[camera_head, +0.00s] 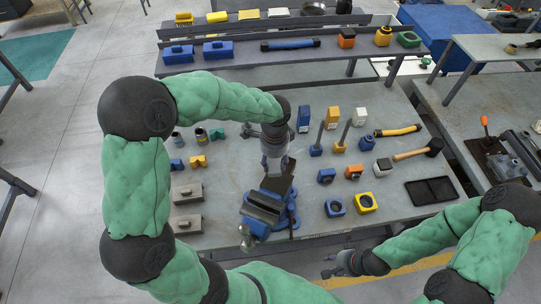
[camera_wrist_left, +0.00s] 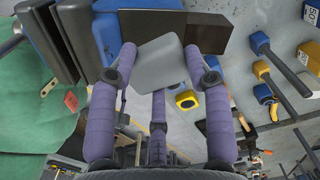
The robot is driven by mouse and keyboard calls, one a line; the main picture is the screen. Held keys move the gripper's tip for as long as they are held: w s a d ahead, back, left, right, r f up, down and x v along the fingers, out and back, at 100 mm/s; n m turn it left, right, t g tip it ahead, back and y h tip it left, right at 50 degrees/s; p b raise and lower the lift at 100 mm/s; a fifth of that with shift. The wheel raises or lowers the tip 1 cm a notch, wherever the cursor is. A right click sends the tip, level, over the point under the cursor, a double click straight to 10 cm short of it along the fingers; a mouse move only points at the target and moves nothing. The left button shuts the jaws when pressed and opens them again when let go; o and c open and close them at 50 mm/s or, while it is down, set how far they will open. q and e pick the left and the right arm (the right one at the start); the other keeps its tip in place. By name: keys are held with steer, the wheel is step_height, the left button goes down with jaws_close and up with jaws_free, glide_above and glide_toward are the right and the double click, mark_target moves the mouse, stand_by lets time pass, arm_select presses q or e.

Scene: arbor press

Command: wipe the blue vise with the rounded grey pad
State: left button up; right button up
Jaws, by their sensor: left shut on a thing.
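The blue vise (camera_head: 256,226) stands near the front edge of the table, with dark jaws on top. In the left wrist view its blue and dark parts (camera_wrist_left: 103,38) fill the upper left. My left gripper (camera_head: 274,163) points down just behind the vise. In the left wrist view its purple fingers (camera_wrist_left: 160,75) are shut on the rounded grey pad (camera_wrist_left: 158,62). The pad is close to the vise's dark parts; I cannot tell whether they touch. In the head view the gripper hides the pad. My right gripper (camera_head: 338,266) is low in front of the table; its fingers are too small to read.
Grey blocks (camera_head: 187,224) lie left of the vise. Blue and yellow blocks (camera_head: 365,202), upright-handled tools, a hammer (camera_head: 418,150) and a black tray (camera_head: 432,191) are on the right. A raised shelf (camera_head: 270,58) with tools runs along the back.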

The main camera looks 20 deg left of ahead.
arm_select(q)
steer(key=shift+r+p, duration=0.7)
steer(key=shift+r, duration=0.5)
